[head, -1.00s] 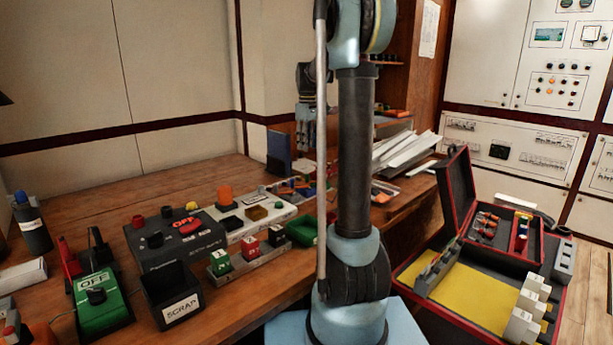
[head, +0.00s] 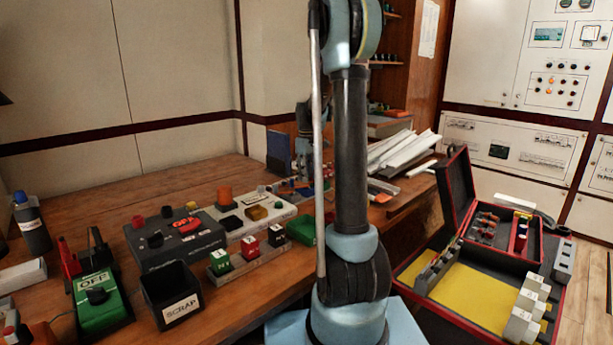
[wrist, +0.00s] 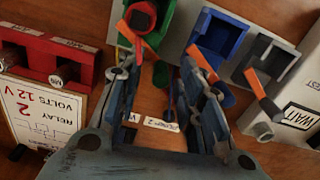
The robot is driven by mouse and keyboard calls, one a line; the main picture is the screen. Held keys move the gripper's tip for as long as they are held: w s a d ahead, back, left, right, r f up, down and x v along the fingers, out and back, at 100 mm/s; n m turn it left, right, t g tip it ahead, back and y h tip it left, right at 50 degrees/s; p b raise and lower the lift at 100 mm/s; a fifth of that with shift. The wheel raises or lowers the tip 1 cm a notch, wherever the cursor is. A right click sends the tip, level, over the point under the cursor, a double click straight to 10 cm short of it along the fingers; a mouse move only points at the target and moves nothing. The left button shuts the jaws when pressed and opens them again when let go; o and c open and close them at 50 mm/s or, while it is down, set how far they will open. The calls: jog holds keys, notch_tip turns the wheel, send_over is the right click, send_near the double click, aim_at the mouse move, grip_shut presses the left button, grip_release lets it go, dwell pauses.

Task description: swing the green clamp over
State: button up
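The green clamp (wrist: 163,22) is at the top of the wrist view, left of centre, with an orange lever (wrist: 127,33) at its left side. A blue clamp (wrist: 220,40) and a grey clamp (wrist: 268,58) stand to its right, each with an orange lever. My gripper (wrist: 160,68) is open, its two fingers wide apart and nothing held between them. The left fingertip is just below the green clamp's lever; I cannot tell if they touch. The right finger overlaps the blue clamp's lever in the picture. In the head view my gripper (head: 304,150) is small and partly hidden by my arm.
A red block (wrist: 45,55) and a relay card (wrist: 50,108) lie left of my gripper; a WAIT label (wrist: 300,115) is at right. On the bench stand a SCRAP box (head: 172,295) and a green OFF switch (head: 100,300). An open red case (head: 470,260) is at right.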

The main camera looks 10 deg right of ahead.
grip_shut()
jog(key=shift+w+m, duration=0.15)
jog(key=shift+m, duration=0.25)
jog(key=m, duration=0.1)
jog(key=w+m, duration=0.1)
jog(key=m, duration=0.3)
jog(key=shift+w+d, duration=0.2)
jog(key=shift+w, duration=0.2)
jog(key=m, duration=0.2)
jog(key=w+m, duration=0.1)
jog(key=m, duration=0.1)
jog(key=d+m, duration=0.1)
jog(key=m, duration=0.1)
jog(key=shift+w, duration=0.2)
jog(key=shift+w+d+r, duration=0.1)
grip_release()
